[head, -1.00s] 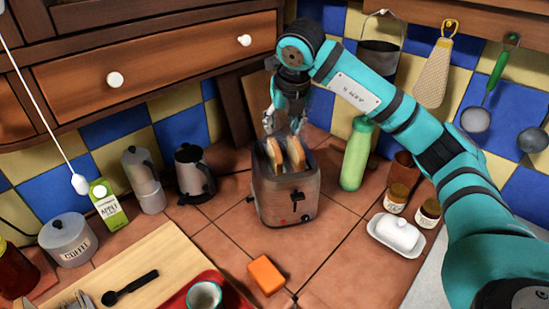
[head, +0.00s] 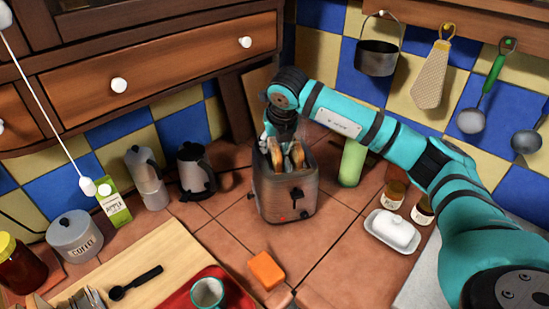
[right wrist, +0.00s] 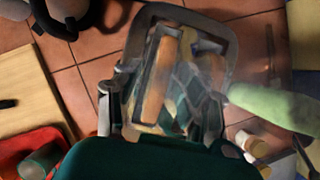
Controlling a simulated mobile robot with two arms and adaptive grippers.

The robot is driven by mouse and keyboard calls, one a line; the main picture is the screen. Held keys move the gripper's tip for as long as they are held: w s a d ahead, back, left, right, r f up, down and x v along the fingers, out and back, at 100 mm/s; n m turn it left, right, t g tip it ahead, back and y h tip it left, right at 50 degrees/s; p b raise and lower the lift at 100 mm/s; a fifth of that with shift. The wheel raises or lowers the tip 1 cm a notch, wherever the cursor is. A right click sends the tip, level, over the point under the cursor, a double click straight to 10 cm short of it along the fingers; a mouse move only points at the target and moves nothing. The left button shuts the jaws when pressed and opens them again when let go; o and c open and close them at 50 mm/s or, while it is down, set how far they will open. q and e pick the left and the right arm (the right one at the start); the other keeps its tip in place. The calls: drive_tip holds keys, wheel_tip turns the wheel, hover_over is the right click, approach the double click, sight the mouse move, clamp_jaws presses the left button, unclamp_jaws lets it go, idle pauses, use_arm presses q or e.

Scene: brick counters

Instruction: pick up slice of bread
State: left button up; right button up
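Two slices of bread stand upright in the slots of the metal toaster (head: 290,195), their tops showing: the left slice (head: 276,155) and the right slice (head: 297,154). My right gripper (head: 282,142) points down just above and behind the toaster, close to the slices. The second slice is blurred there, and I cannot tell whether a finger touches bread. My left gripper is not in view.
A green bottle (head: 352,162) stands right of the toaster and a kettle (head: 194,170) left. An orange block (head: 266,271) and a white butter dish (head: 392,230) lie in front. Clear tiles (head: 330,250) lie between them.

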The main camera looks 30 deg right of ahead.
clamp_jaws()
